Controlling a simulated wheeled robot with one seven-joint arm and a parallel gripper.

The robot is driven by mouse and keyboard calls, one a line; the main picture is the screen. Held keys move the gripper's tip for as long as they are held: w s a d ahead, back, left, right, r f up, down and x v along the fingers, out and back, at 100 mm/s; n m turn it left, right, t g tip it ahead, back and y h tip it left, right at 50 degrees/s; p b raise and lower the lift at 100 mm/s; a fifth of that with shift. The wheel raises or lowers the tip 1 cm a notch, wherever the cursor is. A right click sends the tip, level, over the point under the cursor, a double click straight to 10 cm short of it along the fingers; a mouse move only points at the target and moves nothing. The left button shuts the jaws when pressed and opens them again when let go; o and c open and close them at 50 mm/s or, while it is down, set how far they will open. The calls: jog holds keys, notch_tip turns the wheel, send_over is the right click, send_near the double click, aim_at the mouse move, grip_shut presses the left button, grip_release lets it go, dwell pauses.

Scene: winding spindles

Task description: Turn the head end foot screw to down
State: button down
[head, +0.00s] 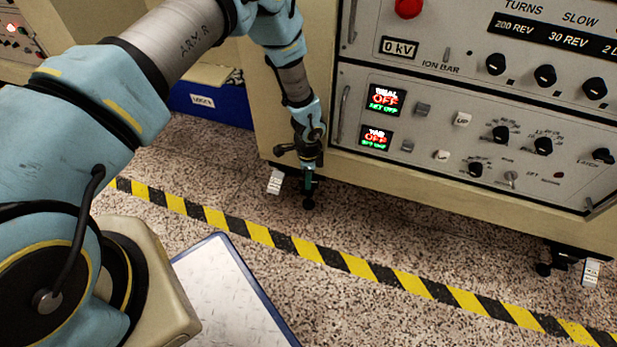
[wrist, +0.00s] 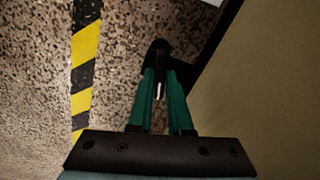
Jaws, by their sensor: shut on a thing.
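The cabinet (head: 345,190) stands on black feet. My gripper (head: 308,186) is down at the foot screw (head: 309,202) under its left corner. In the wrist view the two green fingers of my gripper (wrist: 158,76) are shut on the black foot screw (wrist: 158,48), and a thin pale piece shows between them. The fingers hide part of the screw. A white tag (head: 275,182) hangs just left of this foot; its lettering is too small to read. Another foot (head: 543,269) with a white tag (head: 591,272) is under the cabinet farther right.
The cabinet's front carries knobs and lit OFF displays (head: 386,98) above my gripper. A yellow and black floor stripe (head: 330,257) runs in front of the feet. A white board with a blue edge (head: 225,285) lies nearer me. A blue box (head: 205,100) is at the left.

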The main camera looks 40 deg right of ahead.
jog(key=shift+m, duration=1.6)
jog(key=shift+p, duration=0.3)
jog(key=c, duration=0.8)
grip_release()
jog(key=shift+c, duration=0.2)
notch_tip(320, 180, up, 11)
jog(key=p, duration=0.3)
jog(key=shift+f, duration=0.1)
